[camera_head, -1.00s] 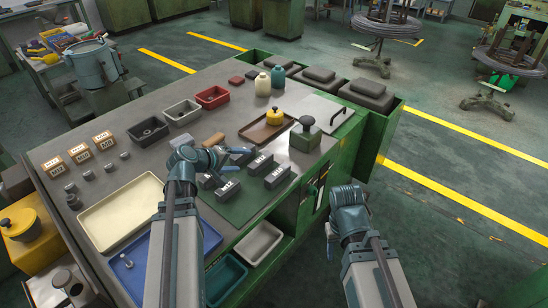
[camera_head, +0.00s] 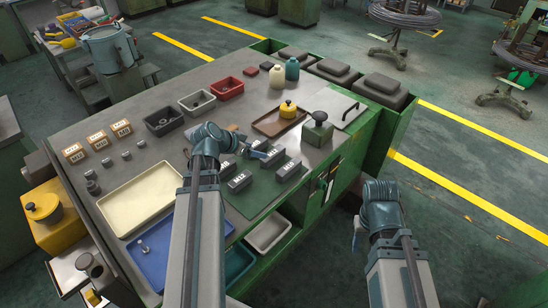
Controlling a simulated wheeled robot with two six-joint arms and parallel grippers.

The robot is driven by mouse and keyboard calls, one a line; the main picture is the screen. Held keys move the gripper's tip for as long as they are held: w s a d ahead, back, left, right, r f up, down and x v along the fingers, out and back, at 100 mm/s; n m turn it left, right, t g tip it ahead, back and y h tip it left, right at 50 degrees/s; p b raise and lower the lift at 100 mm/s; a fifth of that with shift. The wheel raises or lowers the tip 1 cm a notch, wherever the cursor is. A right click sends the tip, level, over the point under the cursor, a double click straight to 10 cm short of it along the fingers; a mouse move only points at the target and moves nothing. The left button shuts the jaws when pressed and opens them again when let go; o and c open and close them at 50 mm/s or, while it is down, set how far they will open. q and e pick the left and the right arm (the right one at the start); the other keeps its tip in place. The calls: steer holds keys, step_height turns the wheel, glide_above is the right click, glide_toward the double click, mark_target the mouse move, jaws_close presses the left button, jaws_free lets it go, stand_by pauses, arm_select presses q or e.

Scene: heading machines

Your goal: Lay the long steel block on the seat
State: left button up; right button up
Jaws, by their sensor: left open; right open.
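Several dark steel blocks with pale end labels lie on the green mat (camera_head: 262,199) at the bench's right front, among them one marked M12 (camera_head: 239,182) and another at the right (camera_head: 289,170). I cannot tell which is the long one. My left gripper (camera_head: 259,152) is open above the far side of these blocks and partly hides them. No block is seen held. My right gripper (camera_head: 356,234) is open and hangs low off the bench's right side, mostly hidden by its wrist. I cannot make out which surface is the seat.
A brown tray (camera_head: 262,127) with a yellow-knobbed pot and a green block with a dark knob (camera_head: 317,130) stand behind the blocks. A cream tray (camera_head: 130,215) and blue tray (camera_head: 150,262) lie at the left front. Small bins (camera_head: 164,122) stand at the back.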

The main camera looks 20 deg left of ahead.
mark_target(273, 153)
arm_select(q)
steer(key=b+x, duration=0.5)
steer(key=x, duration=0.2)
steer(key=shift+w+f, duration=0.1)
steer(key=shift+f, duration=0.2)
steer(key=shift+w+d+f, duration=0.1)
steer(key=shift+w+f, duration=0.05)
steer(key=shift+w, duration=0.1)
steer(key=b+x, duration=0.3)
steer(key=x, duration=0.2)
steer(key=shift+w+b, duration=0.3)
steer(key=shift+r, duration=0.25)
jaws_close()
